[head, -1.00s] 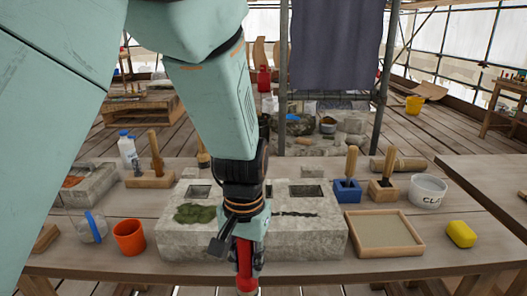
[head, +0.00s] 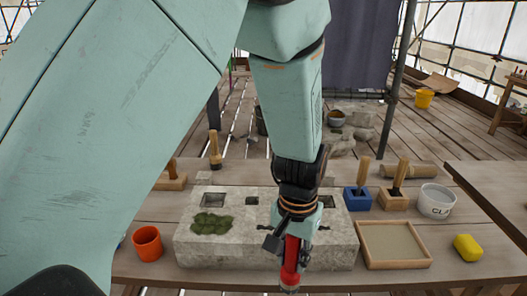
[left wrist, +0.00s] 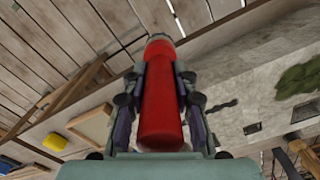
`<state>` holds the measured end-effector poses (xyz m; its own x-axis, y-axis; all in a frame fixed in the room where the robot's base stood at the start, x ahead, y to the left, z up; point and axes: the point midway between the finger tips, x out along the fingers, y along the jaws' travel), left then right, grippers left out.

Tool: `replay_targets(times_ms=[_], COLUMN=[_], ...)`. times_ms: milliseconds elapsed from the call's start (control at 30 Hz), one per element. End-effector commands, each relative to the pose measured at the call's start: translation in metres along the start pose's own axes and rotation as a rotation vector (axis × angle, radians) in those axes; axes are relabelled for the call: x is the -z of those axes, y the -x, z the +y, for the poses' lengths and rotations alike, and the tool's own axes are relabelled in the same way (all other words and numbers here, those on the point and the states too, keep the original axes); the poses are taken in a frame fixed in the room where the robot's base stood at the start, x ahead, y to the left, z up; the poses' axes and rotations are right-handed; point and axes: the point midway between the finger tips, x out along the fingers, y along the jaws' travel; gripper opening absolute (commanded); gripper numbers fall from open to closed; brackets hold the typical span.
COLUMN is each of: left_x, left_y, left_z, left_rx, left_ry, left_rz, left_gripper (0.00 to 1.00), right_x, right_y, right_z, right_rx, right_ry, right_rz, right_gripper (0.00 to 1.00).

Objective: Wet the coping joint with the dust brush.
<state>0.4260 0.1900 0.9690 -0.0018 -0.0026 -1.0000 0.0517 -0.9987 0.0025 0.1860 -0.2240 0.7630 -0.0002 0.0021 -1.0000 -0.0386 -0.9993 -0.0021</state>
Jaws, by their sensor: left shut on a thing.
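My left gripper (head: 293,252) is shut on a red cylinder (head: 291,262), which points down in front of the pale stone coping block (head: 200,252). The red cylinder (left wrist: 160,100) also lies between the fingers in the left wrist view. I cannot tell what tool it is. A dark, ragged joint line (head: 323,228) runs across the block's top, partly hidden behind my gripper. It shows as a dark mark (left wrist: 222,105) in the wrist view. A wooden-handled brush (head: 215,152) stands behind the block, apart from my gripper. My right gripper is not in view.
Green moss (head: 211,224) lies on the block's top left. An orange cup (head: 147,243) stands left of it. A framed tray (head: 394,243), yellow sponge (head: 467,247), white tub (head: 436,200) and blue holder (head: 357,199) are at right. A cloth hangs behind.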

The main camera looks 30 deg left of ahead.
Motion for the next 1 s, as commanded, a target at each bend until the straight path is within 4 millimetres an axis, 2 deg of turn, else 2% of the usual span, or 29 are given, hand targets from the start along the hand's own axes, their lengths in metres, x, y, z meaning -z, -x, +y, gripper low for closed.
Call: replay_targets(times_ms=[33,467,700,833,1000], left_x=[0.001,0.022,0.047,0.065,0.081], left_y=[0.015,0.069,0.099,0.113,0.117], left_z=[-0.003,-0.033,-0.064,-0.091,-0.115], left_rx=[-0.003,-0.013,-0.016,-0.011,-0.002], left_ry=[0.014,0.218,0.443,0.642,0.881], left_rz=[-0.001,-0.005,-0.002,0.001,0.003], left_gripper=[0.00,0.00,0.00,0.00,0.00], right_x=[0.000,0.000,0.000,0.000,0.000], right_y=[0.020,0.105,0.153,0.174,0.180], right_z=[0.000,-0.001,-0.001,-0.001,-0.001], right_rx=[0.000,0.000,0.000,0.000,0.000], right_ry=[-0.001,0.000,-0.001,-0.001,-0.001], right_rz=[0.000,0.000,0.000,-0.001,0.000], right_gripper=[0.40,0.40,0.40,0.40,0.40])
